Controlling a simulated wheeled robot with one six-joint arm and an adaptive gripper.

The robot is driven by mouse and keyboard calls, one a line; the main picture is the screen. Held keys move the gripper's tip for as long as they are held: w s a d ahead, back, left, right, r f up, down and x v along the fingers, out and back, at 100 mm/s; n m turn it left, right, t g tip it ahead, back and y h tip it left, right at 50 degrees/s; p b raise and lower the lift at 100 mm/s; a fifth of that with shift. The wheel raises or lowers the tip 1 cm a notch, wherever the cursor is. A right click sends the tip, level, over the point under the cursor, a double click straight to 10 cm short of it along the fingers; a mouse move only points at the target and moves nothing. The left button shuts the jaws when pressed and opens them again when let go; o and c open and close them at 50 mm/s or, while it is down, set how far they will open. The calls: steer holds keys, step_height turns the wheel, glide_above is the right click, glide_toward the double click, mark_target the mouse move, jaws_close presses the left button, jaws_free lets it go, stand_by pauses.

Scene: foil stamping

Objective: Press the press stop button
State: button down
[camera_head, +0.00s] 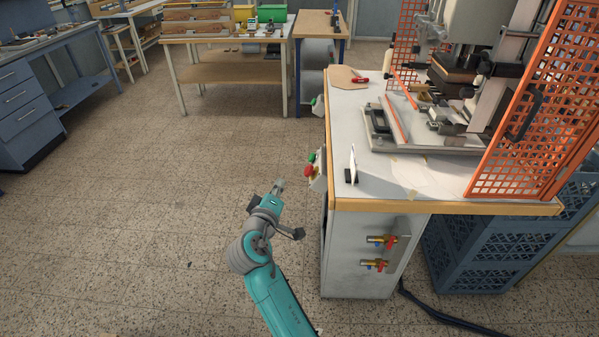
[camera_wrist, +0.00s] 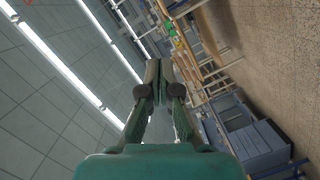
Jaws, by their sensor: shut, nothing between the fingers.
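A control box (camera_head: 317,176) is on the left side of the press table, near its front corner. It has a red button (camera_head: 308,171) and a green button (camera_head: 311,158) just above it; no labels can be read. My gripper (camera_head: 279,187) is shut and empty, to the left of the box and slightly lower in the picture, with a visible gap to the red button. In the wrist view my gripper's closed fingers (camera_wrist: 160,66) point away from the camera, and the buttons do not show there.
The press table (camera_head: 440,182) carries the press and orange mesh guards (camera_head: 550,110). A small upright plate (camera_head: 352,165) stands on its left edge. Red-handled valves (camera_head: 378,240) stick out of its front. A second small box (camera_head: 317,104) is farther back. Open floor (camera_head: 150,190) lies left.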

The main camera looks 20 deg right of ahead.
mark_target(310, 171)
steer(key=w+d+f, duration=0.3)
steer(key=w+d, duration=0.5)
stand_by(0.6)
